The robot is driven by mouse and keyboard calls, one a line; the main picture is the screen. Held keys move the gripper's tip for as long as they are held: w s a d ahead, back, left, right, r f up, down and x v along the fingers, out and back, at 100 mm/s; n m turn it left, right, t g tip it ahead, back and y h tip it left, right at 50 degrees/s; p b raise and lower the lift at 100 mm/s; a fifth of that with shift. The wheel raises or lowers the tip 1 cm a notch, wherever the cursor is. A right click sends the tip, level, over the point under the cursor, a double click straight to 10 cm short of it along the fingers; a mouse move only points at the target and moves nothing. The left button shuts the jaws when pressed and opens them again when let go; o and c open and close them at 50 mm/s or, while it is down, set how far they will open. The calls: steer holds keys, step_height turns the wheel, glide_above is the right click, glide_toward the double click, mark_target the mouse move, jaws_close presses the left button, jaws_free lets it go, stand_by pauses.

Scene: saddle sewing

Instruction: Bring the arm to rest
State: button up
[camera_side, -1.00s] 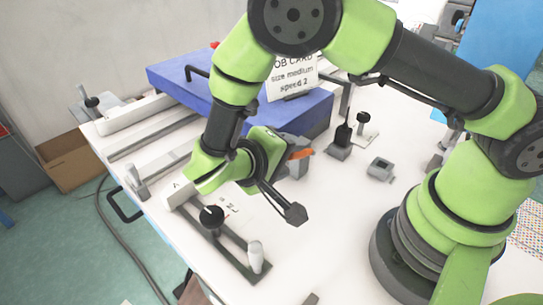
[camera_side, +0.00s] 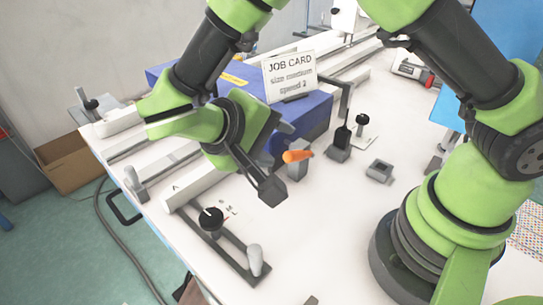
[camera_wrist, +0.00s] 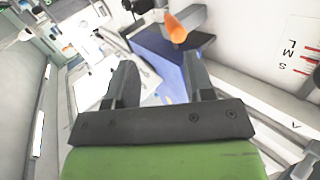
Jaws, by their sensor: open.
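My gripper (camera_side: 281,142) is over the work table, in front of the blue box and left of the orange-tipped lever in the side view. Its jaws point to the right there. In the wrist view my gripper (camera_wrist: 160,82) shows two dark fingers spread apart with nothing between them. The orange tip (camera_side: 297,156) stands on a grey post near the fingers; it also shows beyond them in the wrist view (camera_wrist: 176,30). I cannot tell the exact gap between finger and lever.
The blue box (camera_side: 312,122) carries a job card (camera_side: 290,76) reading size medium, speed 2. A black knob (camera_side: 211,219) on a rail and a white-topped handle (camera_side: 255,258) stand at the front. A small grey block (camera_side: 380,171) sits right.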

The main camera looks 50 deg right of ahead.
steer(key=s+d+r+m+t+y, duration=0.1)
steer(key=s+d+r+t+y, duration=0.2)
steer(key=s+r+y, duration=0.3)
steer(key=s+d+r+t+y, duration=0.3)
steer(key=s+r+t+y, duration=0.2)
steer(key=r, duration=0.4)
steer(key=shift+s+d+r+m+y, duration=0.2)
steer(key=shift+s+d+m+y, duration=0.15)
steer(key=shift+y, duration=0.35)
stand_by(0.8)
